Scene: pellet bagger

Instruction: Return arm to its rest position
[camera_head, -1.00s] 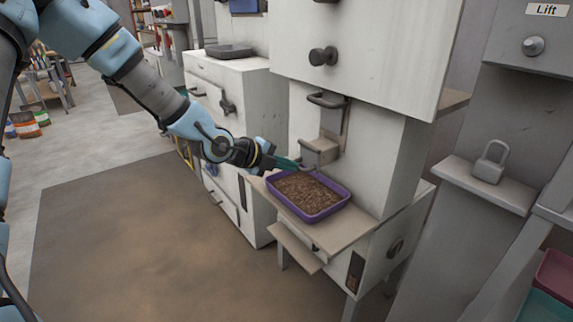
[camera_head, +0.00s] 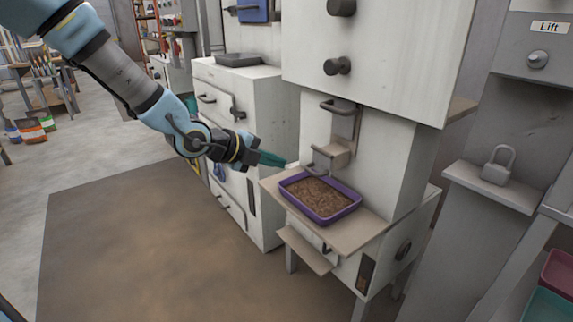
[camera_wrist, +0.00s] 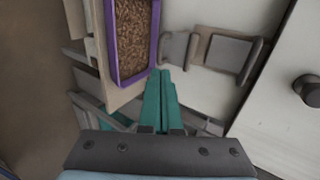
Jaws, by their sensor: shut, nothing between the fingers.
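My gripper (camera_head: 284,162) is shut and empty, with its teal fingers together. In the head view it is to the left of the bagger's spout (camera_head: 330,155), above the left end of the purple tray (camera_head: 352,208). In the wrist view my gripper (camera_wrist: 160,75) points toward the gap between the purple tray (camera_wrist: 154,45) and the grey handle (camera_wrist: 178,47). The tray is full of brown pellets and sits on the machine's shelf (camera_head: 345,238). My arm reaches in from the upper left.
A white cabinet (camera_head: 275,100) with handles stands left of the bagger (camera_head: 395,160). A grey pillar holds a padlock (camera_head: 498,165) on a ledge and a "Lift" knob (camera_head: 537,60). Brown floor mat (camera_head: 150,240) lies clear at the left front.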

